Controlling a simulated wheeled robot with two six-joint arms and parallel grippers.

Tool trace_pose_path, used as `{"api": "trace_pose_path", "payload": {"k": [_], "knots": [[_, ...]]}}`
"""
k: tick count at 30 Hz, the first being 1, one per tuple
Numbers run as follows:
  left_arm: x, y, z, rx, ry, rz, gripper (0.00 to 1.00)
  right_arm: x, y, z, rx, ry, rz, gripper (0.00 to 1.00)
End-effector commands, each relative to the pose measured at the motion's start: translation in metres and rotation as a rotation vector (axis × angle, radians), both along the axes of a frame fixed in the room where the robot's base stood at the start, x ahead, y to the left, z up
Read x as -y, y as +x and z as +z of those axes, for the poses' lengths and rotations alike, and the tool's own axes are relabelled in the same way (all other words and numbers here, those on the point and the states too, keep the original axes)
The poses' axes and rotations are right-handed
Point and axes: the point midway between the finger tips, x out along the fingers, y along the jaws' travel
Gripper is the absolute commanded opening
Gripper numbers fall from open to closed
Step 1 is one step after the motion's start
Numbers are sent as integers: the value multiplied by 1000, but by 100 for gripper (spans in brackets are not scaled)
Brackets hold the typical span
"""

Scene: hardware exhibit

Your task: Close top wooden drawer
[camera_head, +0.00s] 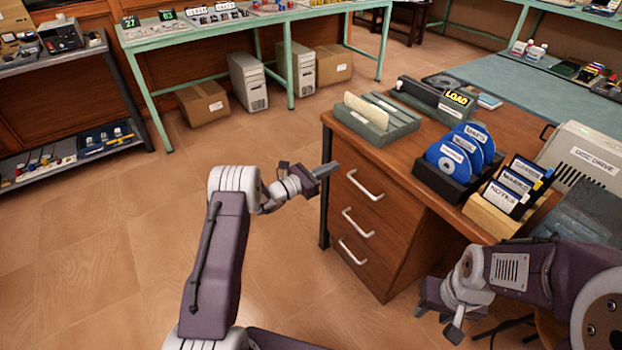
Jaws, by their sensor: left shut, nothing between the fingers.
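The wooden desk (408,192) has a stack of three drawers on its front, each with a pale bar handle. The top wooden drawer (345,190) is the uppermost, and its front looks about flush with the drawers below; a small gap cannot be ruled out. My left gripper (328,171) is shut and empty, at the upper left of the top drawer's front, left of its handle (365,185). I cannot tell whether its fingertips touch the wood. My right gripper (430,297) is low in front of the desk, right of the drawers; its finger opening is unclear.
On the desktop stand a grey file tray (385,125), a box of blue discs (460,155), a card holder (510,195) and a disc drive (585,155). A green table (200,35) stands behind. The floor on the left is clear.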

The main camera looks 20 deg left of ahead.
Motion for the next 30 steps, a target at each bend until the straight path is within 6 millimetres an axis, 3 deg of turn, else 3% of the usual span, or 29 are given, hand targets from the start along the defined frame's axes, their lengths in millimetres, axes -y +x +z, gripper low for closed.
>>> {"api": "trace_pose_path", "payload": {"k": [3, 10, 21, 24, 26, 28, 30], "knots": [[-26, -28, 4, -9, -3, 7, 0, 0, 1, 15, 3, 0, 0, 40], [-56, -64, 1, -8, -1, 5, 0, 0, 1, 22, 2, 0, 0, 40], [-62, -73, -1, -8, -1, 1, 0, 0, 1, 23, 2, 0, 0, 40], [-53, -72, 2, -1, 2, -18, 0, 0, 1, 23, 2, 0, 0, 40], [-40, -66, 24, 41, 20, -47, 0, 0, 1, 23, 2, 0, 0, 40], [-15, -60, 70, 119, 52, -98, 0, 0, 1, 23, 2, 0, 0, 40], [29, -78, 115, 178, 100, -218, 0, 0, 1, 23, 2, 0, 0, 40]]}}
